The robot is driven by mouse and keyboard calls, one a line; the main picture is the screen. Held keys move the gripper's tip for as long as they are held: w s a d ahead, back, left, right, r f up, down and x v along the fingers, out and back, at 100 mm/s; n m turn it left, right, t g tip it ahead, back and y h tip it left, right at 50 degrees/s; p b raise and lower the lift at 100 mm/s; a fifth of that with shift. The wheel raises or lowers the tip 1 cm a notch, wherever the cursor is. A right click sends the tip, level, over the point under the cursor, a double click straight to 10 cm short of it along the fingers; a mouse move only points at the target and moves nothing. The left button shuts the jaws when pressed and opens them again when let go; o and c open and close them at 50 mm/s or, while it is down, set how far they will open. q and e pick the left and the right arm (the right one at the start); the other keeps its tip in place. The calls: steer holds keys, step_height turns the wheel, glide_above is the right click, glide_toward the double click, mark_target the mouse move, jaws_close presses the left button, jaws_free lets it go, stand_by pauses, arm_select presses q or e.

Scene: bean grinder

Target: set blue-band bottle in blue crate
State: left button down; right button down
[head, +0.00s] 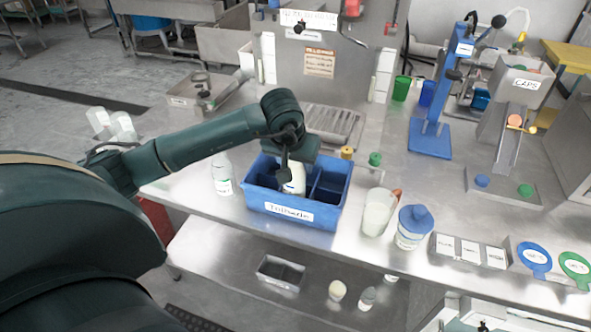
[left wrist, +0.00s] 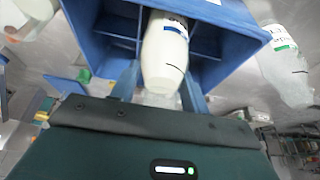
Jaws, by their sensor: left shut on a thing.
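The white bottle with a blue band (head: 296,181) is at the blue crate (head: 292,216), in front of its dividers in the head view. The left wrist view shows the bottle (left wrist: 165,52), its far end among the crate's compartments (left wrist: 225,45). My left gripper (head: 287,172) is above the crate and shut on the bottle; its fingers (left wrist: 160,92) are on either side of the bottle's near end. Whether the bottle touches the crate floor is hidden. My right gripper is not in view.
A bottle with a green band (head: 222,176) stands just left of the crate. A jug (head: 378,213) and a blue-lidded tub (head: 413,230) stand to the right. A metal drip tray (head: 335,125) lies behind. The table's front edge is close to the crate.

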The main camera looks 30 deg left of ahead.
arm_select(q)
steer(key=shift+f, duration=1.6)
steer(key=c, duration=0.7)
jaws_free()
steer(key=shift+r, duration=0.1)
